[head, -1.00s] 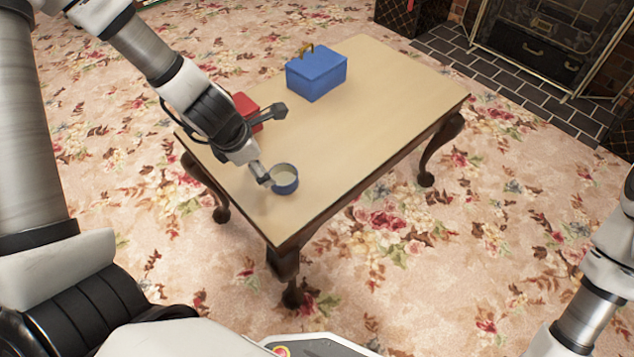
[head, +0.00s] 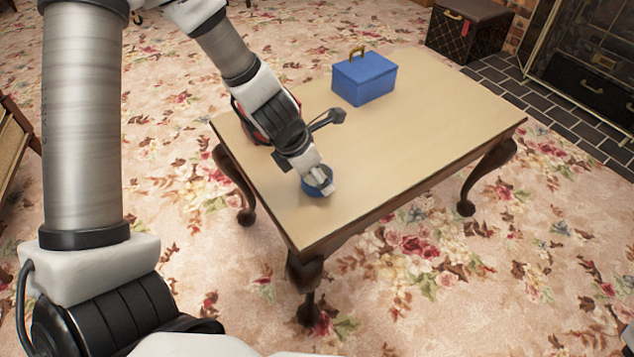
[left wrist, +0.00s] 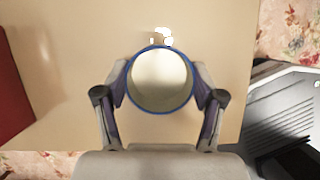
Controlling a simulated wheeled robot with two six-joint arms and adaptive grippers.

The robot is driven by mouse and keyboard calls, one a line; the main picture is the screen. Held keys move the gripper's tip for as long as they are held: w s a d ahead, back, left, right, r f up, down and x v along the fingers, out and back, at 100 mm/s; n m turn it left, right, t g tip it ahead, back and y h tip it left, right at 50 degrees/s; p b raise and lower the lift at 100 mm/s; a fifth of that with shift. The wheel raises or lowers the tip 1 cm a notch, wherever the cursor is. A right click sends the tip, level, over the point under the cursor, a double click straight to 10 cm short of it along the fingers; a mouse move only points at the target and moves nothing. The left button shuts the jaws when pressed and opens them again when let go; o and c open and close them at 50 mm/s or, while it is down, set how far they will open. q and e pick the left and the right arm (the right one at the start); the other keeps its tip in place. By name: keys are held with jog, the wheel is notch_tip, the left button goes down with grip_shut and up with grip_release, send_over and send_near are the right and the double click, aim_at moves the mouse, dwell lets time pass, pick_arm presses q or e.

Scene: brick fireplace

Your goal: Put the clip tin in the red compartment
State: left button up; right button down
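The clip tin appears to be the round, blue-sided tin (head: 316,183) near the table's near left corner. The left wrist view shows its pale, open-looking round top (left wrist: 160,80). My left gripper (head: 321,181) is down at the tin; in the left wrist view its fingers (left wrist: 160,88) flank the tin on both sides. I see no clear gap, but cannot tell if they grip. A red container (head: 257,133) is mostly hidden behind my left arm; a red edge shows in the left wrist view (left wrist: 12,95). My right gripper is out of view.
A blue box (head: 364,79) with a brass-coloured handle stands toward the back of the wooden table (head: 420,130). The table's middle and right side are clear. A dark trunk (head: 467,32) and the fireplace hearth lie beyond on the floor.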

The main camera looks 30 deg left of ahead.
pick_arm(q)
jog(key=shift+c, duration=1.3)
